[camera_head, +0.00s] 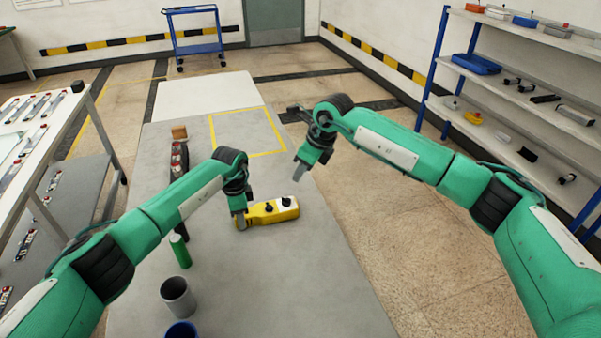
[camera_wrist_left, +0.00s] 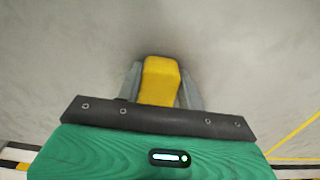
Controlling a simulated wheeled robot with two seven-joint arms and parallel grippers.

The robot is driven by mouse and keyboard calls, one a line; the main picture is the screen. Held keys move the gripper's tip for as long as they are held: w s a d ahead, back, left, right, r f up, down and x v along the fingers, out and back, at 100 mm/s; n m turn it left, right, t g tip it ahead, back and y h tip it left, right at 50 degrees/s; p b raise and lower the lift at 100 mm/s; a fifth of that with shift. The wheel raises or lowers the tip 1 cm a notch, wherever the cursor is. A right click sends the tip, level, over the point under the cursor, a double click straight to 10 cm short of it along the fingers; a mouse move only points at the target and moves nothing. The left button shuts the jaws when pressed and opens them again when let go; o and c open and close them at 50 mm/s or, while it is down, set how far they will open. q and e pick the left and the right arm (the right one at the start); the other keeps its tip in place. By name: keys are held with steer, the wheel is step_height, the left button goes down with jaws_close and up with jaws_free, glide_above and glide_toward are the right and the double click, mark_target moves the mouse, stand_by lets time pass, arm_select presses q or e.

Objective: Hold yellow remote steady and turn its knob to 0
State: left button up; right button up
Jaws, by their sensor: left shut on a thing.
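The yellow remote (camera_head: 263,213) lies on the grey table, its long side running left to right. Two dark knobs or buttons show on its top, one near the middle and a larger one (camera_head: 286,201) on a white patch near the right end. My left gripper (camera_head: 240,221) is shut on the remote's left end. The left wrist view also shows the remote (camera_wrist_left: 160,80) between both fingers. My right gripper (camera_head: 299,172) is above and to the right of the remote, apart from it. Its finger gap is not clear. Any scale by the knob is too small to read.
A green cylinder (camera_head: 180,251), a grey cup (camera_head: 178,296) and a blue cup (camera_head: 181,330) stand on the table (camera_head: 270,290) at the near left. A dark rack (camera_head: 179,160) and a brown block (camera_head: 179,132) are farther back. A yellow outlined square (camera_head: 246,132) lies clear.

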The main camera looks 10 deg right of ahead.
arm_select(q)
steer(key=o, duration=1.2)
steer(key=shift+o, duration=0.2)
